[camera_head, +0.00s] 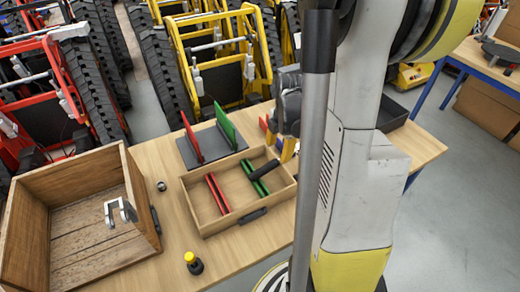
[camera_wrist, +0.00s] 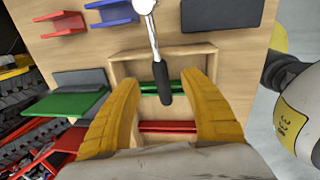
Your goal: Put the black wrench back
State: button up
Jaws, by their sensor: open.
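The black wrench has a black handle (camera_wrist: 162,84) and a shiny metal shaft (camera_wrist: 152,32) that runs out past the tray wall at the top of the wrist view. In the head view its black handle (camera_head: 265,170) lies at a slant above the green rails of the shallow wooden tray (camera_head: 222,226). My gripper (camera_wrist: 166,100) is open, with its yellow fingers spread on either side of the handle end in the wrist view. Contact is not visible. In the head view my arm hides much of my gripper and the wrench's metal end.
The tray holds red rails (camera_head: 217,194) and green rails (camera_head: 257,182). A grey base (camera_head: 208,150) with upright red and green plates stands behind. A large wooden crate (camera_head: 140,205) is left, a yellow-black knob (camera_head: 193,263) in front. A black tray (camera_head: 391,114) is right.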

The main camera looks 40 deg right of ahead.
aim_at(275, 161)
notch_tip(275, 161, down, 3)
jog(key=shift+w+f+b, duration=0.1)
jog(key=shift+b, duration=0.35)
jog(key=f+b, duration=0.1)
jog(key=f, duration=0.1)
jog(key=w+f+b, duration=0.1)
jog(key=f+b, duration=0.1)
jog(key=f, duration=0.1)
jog(key=shift+f, duration=0.25)
jog(key=shift+r, duration=0.1)
jog(key=shift+c, duration=0.5)
grip_shut()
